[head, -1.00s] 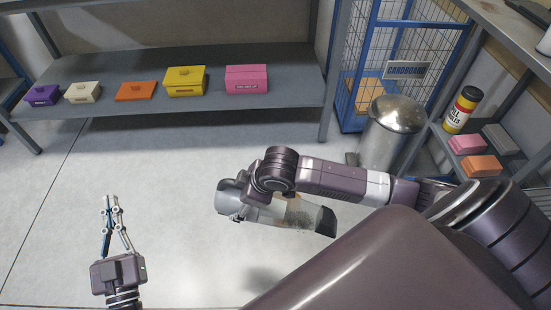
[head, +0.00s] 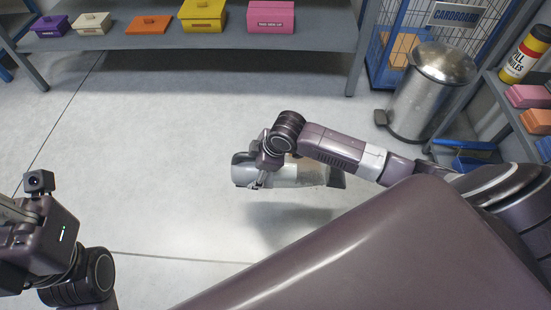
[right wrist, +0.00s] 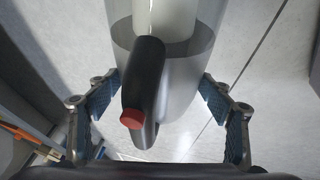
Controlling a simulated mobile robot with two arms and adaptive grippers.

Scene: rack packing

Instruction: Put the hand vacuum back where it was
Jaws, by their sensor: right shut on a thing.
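The hand vacuum (head: 309,174) is grey with a dark end. It hangs above the floor in the head view, lying roughly level across the picture. My right gripper (head: 262,178) is shut on it. In the right wrist view the vacuum's pale see-through body (right wrist: 184,70) and black handle with a red button show between the fingers of my right gripper (right wrist: 160,112). My left arm's end is at the lower left edge of the head view; its fingertips cannot be made out there.
A grey shelf (head: 200,42) at the back holds several coloured boxes. A metal bin (head: 425,90) and a blue cage (head: 400,45) stand at the back right. The floor between is clear.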

